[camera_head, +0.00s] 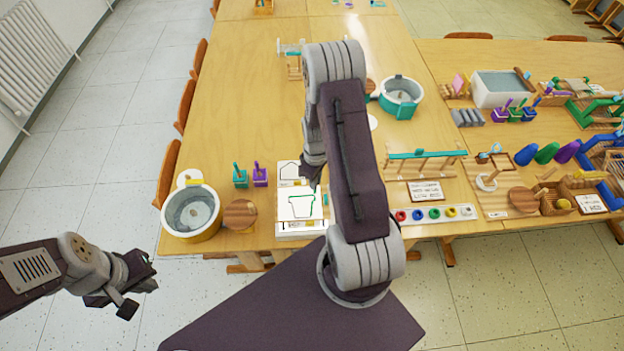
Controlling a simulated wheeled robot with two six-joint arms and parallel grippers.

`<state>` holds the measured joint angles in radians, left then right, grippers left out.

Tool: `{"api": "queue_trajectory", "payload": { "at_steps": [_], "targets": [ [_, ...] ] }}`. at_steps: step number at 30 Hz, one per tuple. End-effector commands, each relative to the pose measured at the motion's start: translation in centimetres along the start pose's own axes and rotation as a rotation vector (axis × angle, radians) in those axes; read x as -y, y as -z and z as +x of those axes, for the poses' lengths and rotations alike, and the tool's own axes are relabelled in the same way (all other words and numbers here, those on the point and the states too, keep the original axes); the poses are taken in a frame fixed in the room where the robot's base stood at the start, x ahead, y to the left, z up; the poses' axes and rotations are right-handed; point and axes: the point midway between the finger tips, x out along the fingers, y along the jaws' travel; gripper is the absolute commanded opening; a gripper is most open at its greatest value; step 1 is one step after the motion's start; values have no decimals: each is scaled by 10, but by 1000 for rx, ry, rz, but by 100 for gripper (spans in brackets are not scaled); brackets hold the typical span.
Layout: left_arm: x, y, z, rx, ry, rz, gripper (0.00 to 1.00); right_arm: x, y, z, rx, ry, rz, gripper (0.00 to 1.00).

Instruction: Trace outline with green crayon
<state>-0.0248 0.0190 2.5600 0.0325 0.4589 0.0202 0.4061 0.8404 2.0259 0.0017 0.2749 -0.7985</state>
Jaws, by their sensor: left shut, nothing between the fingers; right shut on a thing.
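A white sheet (302,208) lies on a board at the table's front edge. It carries a cup-shaped outline, with green line along its top and parts of its sides. My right gripper (313,180) is over the upper right part of the sheet, pointing down. It is shut on the green crayon, which is mostly hidden by the gripper; whether its tip touches the paper I cannot tell. My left gripper (134,287) is shut and empty, off the table at the lower left, over the floor.
A round yellow-rimmed pot (191,212), a wooden disc (239,214) and small green (240,178) and purple (260,176) containers stand left of the sheet. A strip of coloured rings (433,213) and a wooden rack (424,162) lie to the right. The table's middle left is clear.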

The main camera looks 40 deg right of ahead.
Motion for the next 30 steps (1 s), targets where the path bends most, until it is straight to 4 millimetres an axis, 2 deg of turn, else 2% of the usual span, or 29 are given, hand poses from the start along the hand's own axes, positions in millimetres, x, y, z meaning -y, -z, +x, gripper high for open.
{"api": "queue_trajectory", "payload": {
  "at_steps": [14, 30],
  "targets": [
    [0, 0, -1, 0, 0, 0, 0, 1, 1, 0, 0, 0, 0, 0],
    [0, -1, 7, 0, 0, 0, 0, 0, 1, 11, 0, 0, 0, 0]
  ]
}}
